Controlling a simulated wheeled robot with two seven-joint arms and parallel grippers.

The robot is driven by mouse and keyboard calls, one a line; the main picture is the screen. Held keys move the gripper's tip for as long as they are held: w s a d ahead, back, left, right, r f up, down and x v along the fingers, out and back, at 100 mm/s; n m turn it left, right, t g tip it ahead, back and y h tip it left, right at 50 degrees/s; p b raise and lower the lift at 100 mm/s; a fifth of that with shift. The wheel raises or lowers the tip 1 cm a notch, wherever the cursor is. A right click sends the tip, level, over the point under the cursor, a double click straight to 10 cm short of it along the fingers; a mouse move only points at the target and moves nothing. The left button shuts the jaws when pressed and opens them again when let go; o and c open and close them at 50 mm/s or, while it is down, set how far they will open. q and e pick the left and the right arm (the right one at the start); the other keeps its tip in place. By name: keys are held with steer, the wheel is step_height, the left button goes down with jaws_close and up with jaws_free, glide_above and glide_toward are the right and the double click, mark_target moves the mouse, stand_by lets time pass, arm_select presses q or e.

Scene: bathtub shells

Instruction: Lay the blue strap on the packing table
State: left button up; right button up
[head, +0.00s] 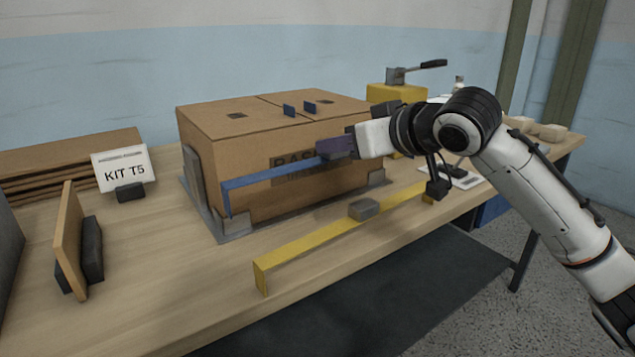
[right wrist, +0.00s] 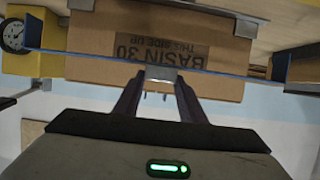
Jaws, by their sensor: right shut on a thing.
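The blue strap (head: 270,177) is a long thin bar with bent-down ends, held level in front of the cardboard box (head: 235,150). My right gripper (head: 335,150) is shut on its middle, above the packing table (head: 190,290). In the right wrist view the strap (right wrist: 215,70) runs across the picture, with a grey piece at its middle between my fingertips (right wrist: 160,78). In the head view my gripper and arm hide its far part. I cannot tell whether the strap touches the box. My left gripper is not in view.
A yellow strap (head: 310,238) lies along the table's front, a grey block (head: 363,209) at its middle. A grey corner bracket (head: 196,185) edges the box. A KIT T5 sign (head: 124,169) and a wooden piece (head: 68,235) stand left. The table's front left has bare room.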

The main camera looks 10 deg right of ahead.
step_height(320, 180, down, 9)
steer(key=shift+r+b, duration=0.2)
steer(key=shift+b, duration=0.75)
steer(key=shift+r, duration=0.1)
steer(key=o, duration=1.1)
steer(key=p+v, duration=0.1)
steer(key=v, duration=1.1)
